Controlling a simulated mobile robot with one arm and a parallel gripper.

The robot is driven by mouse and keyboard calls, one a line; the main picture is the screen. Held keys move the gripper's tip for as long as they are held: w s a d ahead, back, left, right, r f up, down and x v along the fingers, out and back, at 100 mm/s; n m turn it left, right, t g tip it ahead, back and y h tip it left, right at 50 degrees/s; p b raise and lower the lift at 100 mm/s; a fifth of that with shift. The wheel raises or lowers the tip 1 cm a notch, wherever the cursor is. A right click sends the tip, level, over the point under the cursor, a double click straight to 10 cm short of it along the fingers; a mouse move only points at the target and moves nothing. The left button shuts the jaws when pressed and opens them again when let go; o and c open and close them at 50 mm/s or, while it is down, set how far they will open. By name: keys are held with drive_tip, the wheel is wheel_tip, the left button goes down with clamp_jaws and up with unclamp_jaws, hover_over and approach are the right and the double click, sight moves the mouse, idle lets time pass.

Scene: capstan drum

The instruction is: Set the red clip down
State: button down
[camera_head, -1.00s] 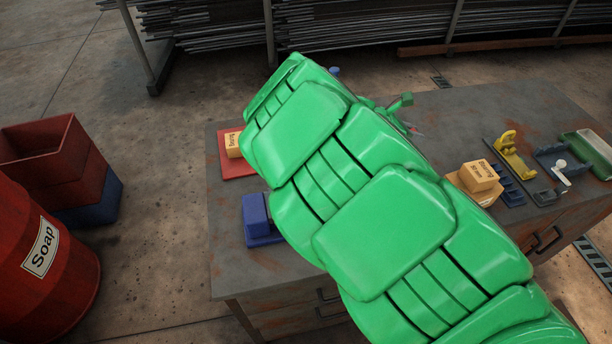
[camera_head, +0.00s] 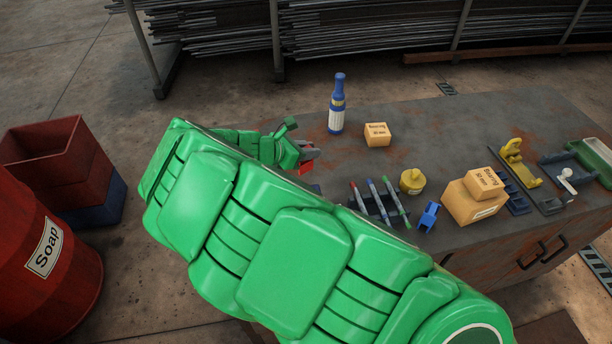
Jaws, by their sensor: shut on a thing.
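My green arm crosses the view from the lower right to the upper left. My gripper (camera_head: 310,153) is at the end of it, over the left part of the workbench. It is shut on the red clip (camera_head: 306,168), of which only a small red part shows just below the jaws. I cannot tell whether the clip touches the bench top.
On the workbench (camera_head: 450,120) stand a blue bottle (camera_head: 337,108), a small bearing box (camera_head: 377,134), a pen rack (camera_head: 378,205), a yellow pot (camera_head: 412,181), a blue clip (camera_head: 429,216) and stacked boxes (camera_head: 472,203). My arm hides the bench's left front.

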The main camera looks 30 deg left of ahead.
drive_tip(key=shift+f, duration=3.45)
drive_tip(key=shift+f, duration=0.1)
drive_tip(key=c, duration=1)
unclamp_jaws()
drive_tip(key=v, duration=1.2)
drive_tip(key=shift+w, duration=0.15)
